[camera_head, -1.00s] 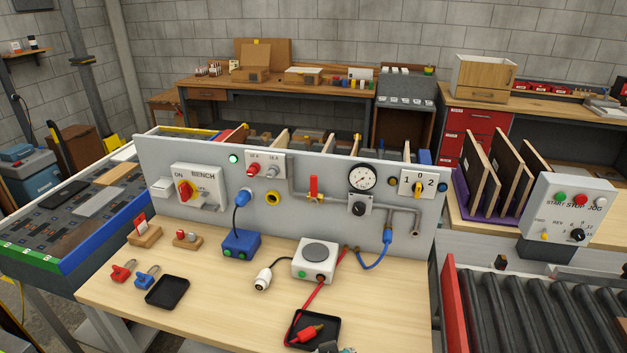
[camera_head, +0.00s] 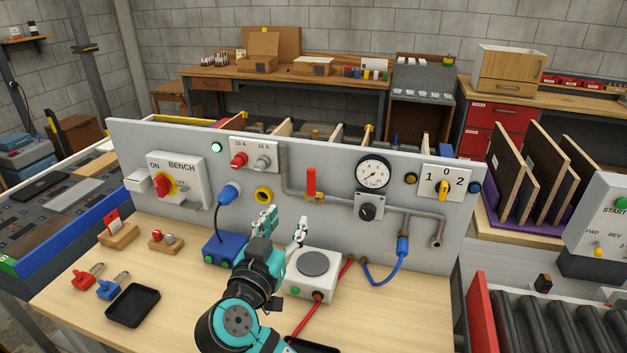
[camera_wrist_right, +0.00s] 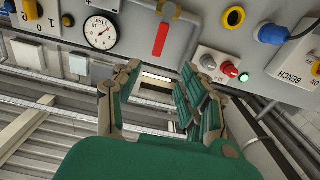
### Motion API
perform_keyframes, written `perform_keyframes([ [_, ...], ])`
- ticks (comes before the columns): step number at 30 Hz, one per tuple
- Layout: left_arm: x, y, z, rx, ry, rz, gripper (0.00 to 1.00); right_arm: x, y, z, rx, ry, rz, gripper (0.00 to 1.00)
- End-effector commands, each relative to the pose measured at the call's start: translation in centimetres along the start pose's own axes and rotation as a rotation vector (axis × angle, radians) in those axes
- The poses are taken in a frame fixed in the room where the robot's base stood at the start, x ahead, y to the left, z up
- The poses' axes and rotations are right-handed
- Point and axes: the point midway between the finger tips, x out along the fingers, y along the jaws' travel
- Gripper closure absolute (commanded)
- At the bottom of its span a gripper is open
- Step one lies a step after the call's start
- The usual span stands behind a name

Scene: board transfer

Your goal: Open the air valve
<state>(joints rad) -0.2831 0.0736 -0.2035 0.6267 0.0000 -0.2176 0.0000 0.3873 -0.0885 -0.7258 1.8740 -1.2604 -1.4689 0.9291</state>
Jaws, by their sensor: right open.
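The air valve is a red upright lever (camera_head: 311,181) on the grey pipe of the panel, standing across the pipe's horizontal run. In the right wrist view the red lever (camera_wrist_right: 161,39) shows at the top, beyond the fingers, in a picture turned over. My right gripper (camera_head: 282,223) is open and empty, in front of the panel, lower and a little left of the lever, apart from it in the picture. Its spread fingers (camera_wrist_right: 160,78) also show in the wrist view. My left gripper is not in view.
The panel carries a gauge (camera_head: 372,173), a black knob (camera_head: 370,207) and a yellow ring socket (camera_head: 263,195). A blue box (camera_head: 222,248) and a white box with a round plate (camera_head: 313,267) stand below on the bench, close to my right arm. A blue hose (camera_head: 385,275) hangs right.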

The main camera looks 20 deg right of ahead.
Motion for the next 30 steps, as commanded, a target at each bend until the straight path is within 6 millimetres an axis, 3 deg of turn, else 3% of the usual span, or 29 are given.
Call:
perform_keyframes([
  [3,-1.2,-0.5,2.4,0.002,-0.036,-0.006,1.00,2.2,0.2,-0.5,-0.004,0.002,0.005,0.58],
  [8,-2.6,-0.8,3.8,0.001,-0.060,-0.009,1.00,5.8,0.2,-0.5,-0.006,0.001,0.005,0.58],
  [15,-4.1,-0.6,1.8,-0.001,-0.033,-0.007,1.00,11.0,0.2,-0.4,-0.006,-0.001,0.005,0.58],
  [21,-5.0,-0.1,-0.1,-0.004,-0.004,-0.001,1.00,14.4,0.1,-0.2,-0.005,-0.003,0.003,0.58],
  [30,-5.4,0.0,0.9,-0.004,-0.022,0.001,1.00,16.2,0.1,0.1,-0.002,-0.004,0.001,0.58],
])
